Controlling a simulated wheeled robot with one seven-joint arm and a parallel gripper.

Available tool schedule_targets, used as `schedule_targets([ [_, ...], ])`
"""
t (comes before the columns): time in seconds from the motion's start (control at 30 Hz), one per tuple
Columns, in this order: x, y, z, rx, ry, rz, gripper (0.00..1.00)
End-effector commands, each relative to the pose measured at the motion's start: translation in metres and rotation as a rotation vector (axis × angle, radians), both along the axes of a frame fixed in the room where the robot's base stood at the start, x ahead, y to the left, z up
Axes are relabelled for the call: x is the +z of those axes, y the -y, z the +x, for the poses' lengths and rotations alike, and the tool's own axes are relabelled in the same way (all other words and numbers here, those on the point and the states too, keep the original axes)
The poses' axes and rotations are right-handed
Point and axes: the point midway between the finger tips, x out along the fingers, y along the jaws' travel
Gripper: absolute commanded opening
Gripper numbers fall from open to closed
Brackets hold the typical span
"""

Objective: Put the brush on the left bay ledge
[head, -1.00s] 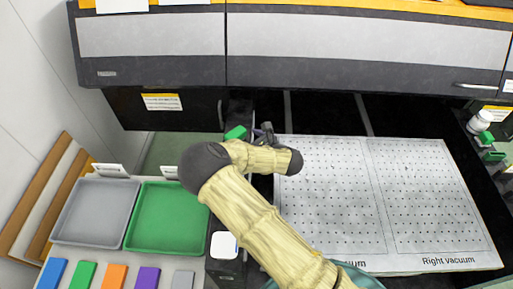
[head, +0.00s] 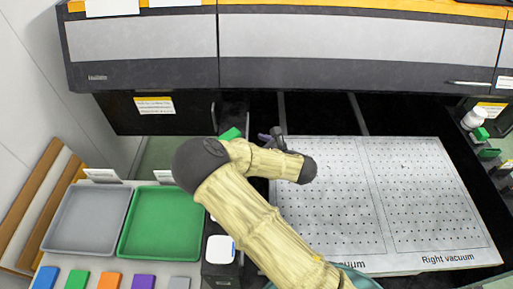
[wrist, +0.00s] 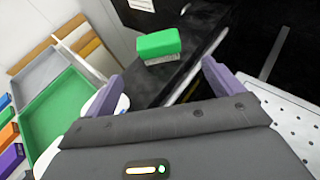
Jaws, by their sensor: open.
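The brush, a green block (wrist: 160,43) with pale bristles beneath, rests on a black ledge (wrist: 155,90) in the wrist view. In the head view only its green top (head: 231,133) shows, behind my arm. The black ledge (head: 232,112) runs along the left side of the machine bay. My gripper (wrist: 163,70) is open and empty, its purple fingers spread either side of the view with the brush ahead and apart from them. In the head view my gripper (head: 270,137) is mostly hidden behind my wrist, right of the brush.
A green tray (head: 160,222) and a grey tray (head: 85,219) lie at left, with coloured blocks in front. The perforated vacuum bed (head: 430,200) is bare at right. A white bottle (head: 472,119) and green items stand on the right ledge. A machine cover (head: 350,50) overhangs the back.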

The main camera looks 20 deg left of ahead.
Motion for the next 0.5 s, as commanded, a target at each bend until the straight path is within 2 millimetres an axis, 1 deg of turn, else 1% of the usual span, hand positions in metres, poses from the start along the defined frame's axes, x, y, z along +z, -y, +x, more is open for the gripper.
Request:
schedule_targets([
  [0.23, 0.000, -0.001, -0.001, 0.002, -0.001, 0.000, 0.92],
  [0.33, 0.002, 0.005, 0.005, -0.039, -0.025, 0.014, 0.92],
  [0.37, 0.002, 0.009, 0.009, -0.068, -0.042, 0.022, 0.92],
  [0.43, 0.005, 0.025, 0.021, -0.171, -0.108, 0.061, 0.92],
  [0.47, 0.007, 0.034, 0.028, -0.231, -0.145, 0.083, 0.92],
  [0.5, 0.009, 0.048, 0.038, -0.323, -0.206, 0.121, 0.92],
])
